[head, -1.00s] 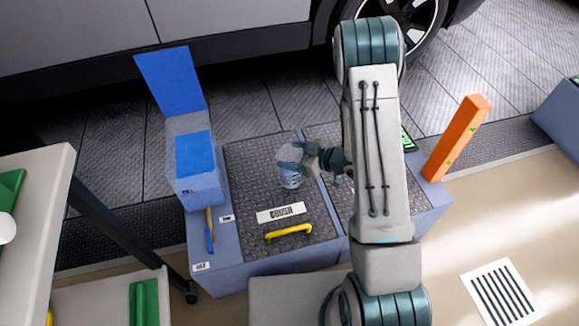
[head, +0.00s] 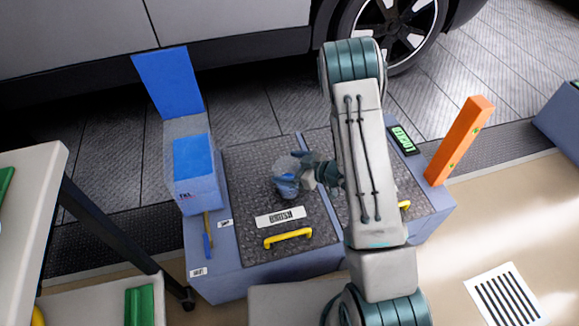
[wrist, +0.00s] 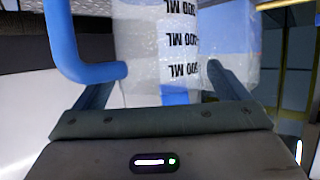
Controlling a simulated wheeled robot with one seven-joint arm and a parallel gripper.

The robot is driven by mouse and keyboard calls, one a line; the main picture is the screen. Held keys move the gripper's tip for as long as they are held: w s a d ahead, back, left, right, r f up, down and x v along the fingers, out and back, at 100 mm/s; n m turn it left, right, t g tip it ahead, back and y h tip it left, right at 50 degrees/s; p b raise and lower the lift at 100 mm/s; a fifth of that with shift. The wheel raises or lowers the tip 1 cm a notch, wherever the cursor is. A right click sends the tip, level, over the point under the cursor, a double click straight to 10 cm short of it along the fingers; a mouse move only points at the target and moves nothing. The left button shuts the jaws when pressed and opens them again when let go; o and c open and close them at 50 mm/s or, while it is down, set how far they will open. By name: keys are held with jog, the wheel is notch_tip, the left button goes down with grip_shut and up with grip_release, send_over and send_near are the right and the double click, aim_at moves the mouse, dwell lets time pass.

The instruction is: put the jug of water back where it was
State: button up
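The jug (head: 286,166) is a small translucent vessel, partly hidden by my gripper in the head view. It is over the left dark textured panel (head: 255,180) of the blue-grey bench; I cannot tell whether it touches the panel. In the wrist view the jug (wrist: 140,45) fills the upper middle, with upside-down ML markings and a blue handle (wrist: 65,50) at the left. My gripper (head: 290,182) reaches in from the right. Its fingers are on both sides of the jug's body and appear closed on it.
A blue box (head: 197,178) with a raised blue flap (head: 168,82) is left of the panel. A yellow handle (head: 288,238) and white label (head: 280,217) are at its front. An orange post (head: 460,140) stands right. A car (head: 230,25) is behind; a pale table (head: 25,220) is left.

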jog(key=shift+r, duration=0.25)
jog(key=p+v, duration=0.3)
jog(key=v, duration=0.8)
jog(key=w+d+r+m+t+h, duration=0.1)
jog(key=w+d+r+m+h, duration=0.1)
jog(key=w+d+r+h, duration=0.45)
jog(key=s+d+r+m+h, duration=0.3)
jog(key=s+r+m+h, duration=0.15)
jog(key=r, duration=0.25)
jog(key=s+a+r+m+g, duration=0.2)
jog(key=s+a+r+g, duration=0.1)
jog(key=s, duration=0.6)
jog(key=s+a+r+m+g, duration=0.2)
jog(key=s+a+r+g, duration=0.2)
jog(key=s, duration=0.6)
jog(key=shift+s+a+r, duration=0.3)
jog(key=shift+a+r, duration=0.25)
jog(key=shift+r, duration=0.35)
jog(key=shift+m, duration=0.25)
